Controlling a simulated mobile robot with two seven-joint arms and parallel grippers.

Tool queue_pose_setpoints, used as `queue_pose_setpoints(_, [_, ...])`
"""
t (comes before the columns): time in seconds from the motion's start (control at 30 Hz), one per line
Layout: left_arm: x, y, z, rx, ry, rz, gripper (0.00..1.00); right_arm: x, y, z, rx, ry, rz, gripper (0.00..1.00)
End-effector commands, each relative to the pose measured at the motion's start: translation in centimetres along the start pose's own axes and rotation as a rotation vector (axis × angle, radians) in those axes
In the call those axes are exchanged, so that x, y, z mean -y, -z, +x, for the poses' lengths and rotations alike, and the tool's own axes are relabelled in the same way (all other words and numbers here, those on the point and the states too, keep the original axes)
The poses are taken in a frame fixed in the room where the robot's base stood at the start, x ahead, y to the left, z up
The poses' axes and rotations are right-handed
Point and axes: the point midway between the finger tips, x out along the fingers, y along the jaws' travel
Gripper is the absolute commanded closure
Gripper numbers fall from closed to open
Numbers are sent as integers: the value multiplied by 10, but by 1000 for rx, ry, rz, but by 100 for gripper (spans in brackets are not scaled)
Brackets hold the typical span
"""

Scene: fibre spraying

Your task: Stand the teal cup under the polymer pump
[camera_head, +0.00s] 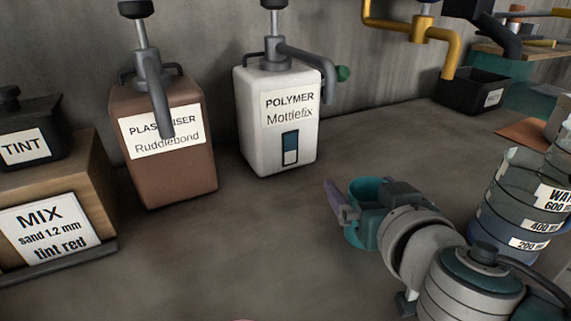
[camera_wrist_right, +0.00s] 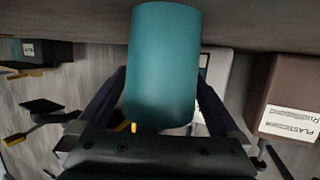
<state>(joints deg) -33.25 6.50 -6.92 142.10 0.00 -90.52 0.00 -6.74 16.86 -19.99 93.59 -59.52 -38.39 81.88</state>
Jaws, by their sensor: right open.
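The teal cup (camera_head: 366,188) stands on the bench right of the middle in the head view, partly hidden by my right gripper (camera_head: 357,200). In the right wrist view the cup (camera_wrist_right: 165,60) lies between the two dark fingers of my right gripper (camera_wrist_right: 162,85). The fingers are open around it, with a gap visible on the left side; I cannot tell whether the right finger touches. The polymer pump (camera_head: 275,115) is a white jug with a grey spout pointing down at its right side. The cup is in front of it and to its right. My left gripper is out of view.
The brown plasticiser pump (camera_head: 165,175) stands left of the polymer pump. A tint can (camera_head: 30,125) sits on a box at far left. A clear water measure (camera_head: 520,200) stands at right. A dark bin (camera_head: 472,92) is at the back. The bench before the polymer pump is clear.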

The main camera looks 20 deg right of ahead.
Motion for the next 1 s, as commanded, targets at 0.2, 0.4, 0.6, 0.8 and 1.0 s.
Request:
queue_pose_setpoints(0.2, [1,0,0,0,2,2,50,0,0,2,1,1,0,0])
queue_pose_setpoints(0.4, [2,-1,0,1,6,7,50,0,0,2,1,1,0,19])
queue_pose_setpoints(0.6, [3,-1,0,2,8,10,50,0,0,2,1,1,0,42])
queue_pose_setpoints(0.8, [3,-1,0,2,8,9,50,0,0,2,1,1,0,64])
queue_pose_setpoints(1.0, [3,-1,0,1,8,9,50,0,0,2,0,1,0,83])
